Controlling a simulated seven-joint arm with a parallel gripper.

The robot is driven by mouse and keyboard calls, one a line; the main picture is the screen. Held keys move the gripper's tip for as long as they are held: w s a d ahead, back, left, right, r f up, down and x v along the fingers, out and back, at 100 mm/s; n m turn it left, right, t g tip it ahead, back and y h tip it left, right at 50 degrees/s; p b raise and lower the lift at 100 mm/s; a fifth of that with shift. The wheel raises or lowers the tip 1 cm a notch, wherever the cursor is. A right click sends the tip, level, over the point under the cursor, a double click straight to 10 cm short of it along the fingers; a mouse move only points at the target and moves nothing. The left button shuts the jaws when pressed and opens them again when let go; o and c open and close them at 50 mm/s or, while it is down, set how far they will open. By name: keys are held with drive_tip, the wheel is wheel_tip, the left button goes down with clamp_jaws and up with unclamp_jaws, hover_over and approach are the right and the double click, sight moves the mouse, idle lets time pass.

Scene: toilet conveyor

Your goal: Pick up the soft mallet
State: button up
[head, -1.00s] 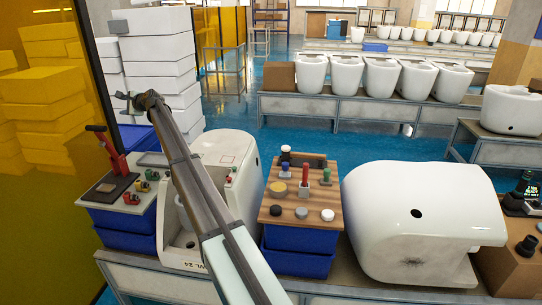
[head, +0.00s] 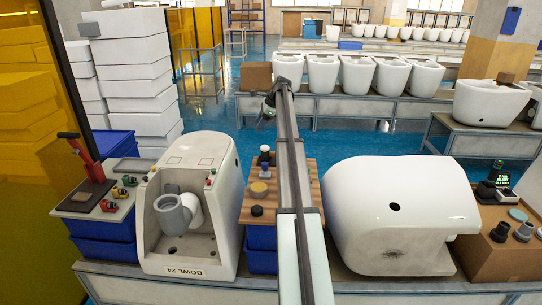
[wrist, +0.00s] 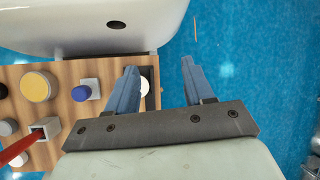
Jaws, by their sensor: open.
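Several small tools stand on a wooden board (wrist: 70,90). One has a red handle (wrist: 18,146) rising from a pale square block with a dark top (wrist: 45,127), at the lower left of the wrist view. I cannot tell for sure which one is the soft mallet. My gripper (wrist: 159,67) is open, its two blue-grey fingers apart with nothing held. It looks down near the board's right edge, with blue floor between the fingers. The left finger overlaps a white round piece (wrist: 145,87). In the head view my arm hides part of the board.
On the board are a yellow disc (wrist: 37,86) and a blue-topped piece (wrist: 81,93). A white toilet bowl (head: 400,215) lies right of the board; another, marked BOWL 24 (head: 187,205), stands left. A bench with several bowls (head: 357,76) is behind.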

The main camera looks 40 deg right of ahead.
sight(265, 154)
drive_tip(key=s+d+f+m+g, duration=0.1)
drive_tip(key=s+d+m+g, duration=0.1)
drive_tip(key=s+d, duration=0.75)
drive_tip(key=a+f, duration=0.1)
drive_tip(key=f, duration=0.1)
drive_tip(key=a+f, duration=0.1)
drive_tip(key=f, duration=0.2)
drive_tip(key=a+f, duration=0.1)
drive_tip(key=f, duration=0.1)
drive_tip(key=shift+w+a+f, duration=0.3)
drive_tip(key=shift+w+a, duration=0.05)
drive_tip(key=shift+a, duration=0.05)
drive_tip(key=shift+w+a+f, duration=0.1)
drive_tip(key=shift+a+f, duration=0.3)
drive_tip(key=shift+f, duration=0.2)
drive_tip(key=x, duration=0.4)
drive_tip(key=shift+a, duration=0.2)
clamp_jaws()
drive_tip(key=shift+r, duration=0.1)
